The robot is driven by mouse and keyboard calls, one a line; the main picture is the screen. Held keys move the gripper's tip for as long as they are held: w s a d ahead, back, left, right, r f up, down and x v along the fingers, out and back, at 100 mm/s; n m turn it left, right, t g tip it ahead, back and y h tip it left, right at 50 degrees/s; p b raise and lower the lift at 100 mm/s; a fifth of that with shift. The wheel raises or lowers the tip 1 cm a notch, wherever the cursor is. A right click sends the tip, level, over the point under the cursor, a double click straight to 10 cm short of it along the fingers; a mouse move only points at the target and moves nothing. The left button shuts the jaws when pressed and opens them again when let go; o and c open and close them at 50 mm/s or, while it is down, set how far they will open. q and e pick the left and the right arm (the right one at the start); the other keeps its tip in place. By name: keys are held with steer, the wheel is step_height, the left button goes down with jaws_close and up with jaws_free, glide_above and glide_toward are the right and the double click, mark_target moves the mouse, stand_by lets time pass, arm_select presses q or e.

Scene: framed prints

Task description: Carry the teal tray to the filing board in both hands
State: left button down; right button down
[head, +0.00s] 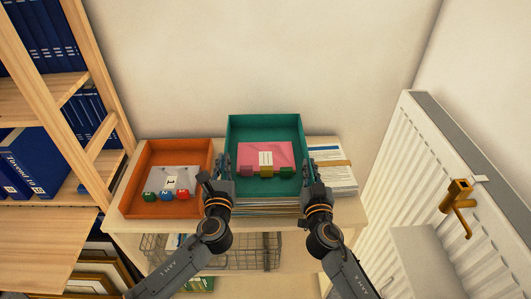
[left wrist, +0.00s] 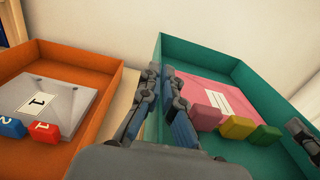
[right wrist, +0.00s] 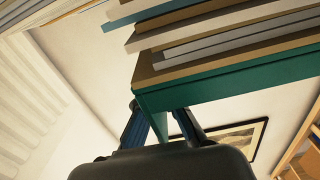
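The teal tray (head: 236,128) sits on a stack of flat boards and books on the table. It holds a pink sheet (head: 279,150) with a white label and pink, yellow and green blocks. My left gripper (left wrist: 160,72) has one finger outside and one inside the tray's left wall, closed on it. My right gripper (head: 312,174) is at the right wall. The right wrist view, upside down, shows its fingers on both sides of the wall near a corner (right wrist: 150,97); the inner fingertip is hidden. I cannot make out a filing board.
An orange tray (head: 135,206) with a grey sheet and numbered blocks stands close on the left. Papers (head: 335,180) lie to the right. A wire basket (head: 255,255) hangs below. A bookshelf (head: 80,83) stands left; a radiator (head: 425,160) with a brass valve (head: 459,198) stands right.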

arm_select(q)
steer(key=shift+r, duration=0.15)
arm_select(e)
steer(key=shift+r, duration=0.2)
